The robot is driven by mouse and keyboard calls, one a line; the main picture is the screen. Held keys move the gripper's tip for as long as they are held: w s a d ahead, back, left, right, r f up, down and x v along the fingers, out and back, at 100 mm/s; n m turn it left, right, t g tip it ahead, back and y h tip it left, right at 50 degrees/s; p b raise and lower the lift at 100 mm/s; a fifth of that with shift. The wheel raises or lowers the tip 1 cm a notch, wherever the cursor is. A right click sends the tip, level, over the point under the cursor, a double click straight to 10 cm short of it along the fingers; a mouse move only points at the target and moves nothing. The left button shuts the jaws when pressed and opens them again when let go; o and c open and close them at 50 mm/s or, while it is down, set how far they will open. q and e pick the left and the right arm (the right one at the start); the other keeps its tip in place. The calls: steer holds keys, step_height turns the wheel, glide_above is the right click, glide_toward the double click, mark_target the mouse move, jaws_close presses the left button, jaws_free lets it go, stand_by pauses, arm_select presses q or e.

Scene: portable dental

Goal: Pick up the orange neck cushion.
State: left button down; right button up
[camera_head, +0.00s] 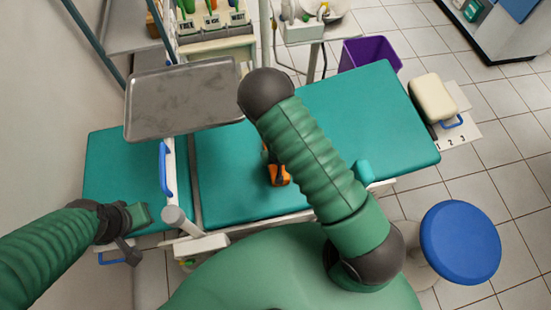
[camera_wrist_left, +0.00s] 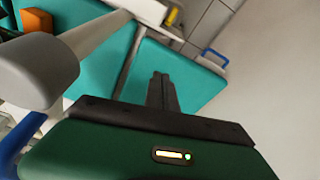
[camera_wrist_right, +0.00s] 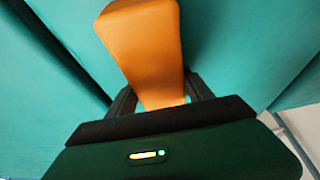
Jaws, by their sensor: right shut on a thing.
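The orange neck cushion (camera_head: 279,176) shows over the teal padded dental chair (camera_head: 240,195), partly hidden behind my right arm. In the right wrist view the cushion (camera_wrist_right: 145,50) stands out between the fingers of my right gripper (camera_wrist_right: 160,95), which is shut on it. I cannot tell whether the cushion touches the padding. A small orange block, likely the same cushion, shows at the corner of the left wrist view (camera_wrist_left: 25,33). My left gripper (camera_wrist_left: 161,80) looks shut and empty; it also shows in the head view (camera_head: 133,258), near the chair's left end.
A metal tray (camera_head: 180,97) overhangs the chair at the upper left. A blue handle (camera_head: 165,170) and a grey post (camera_head: 180,222) stand between my arms. A blue stool (camera_head: 460,242) is at the right, and a purple bin (camera_head: 370,53) is behind the chair.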

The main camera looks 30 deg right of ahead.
steer(key=shift+c, duration=1.2)
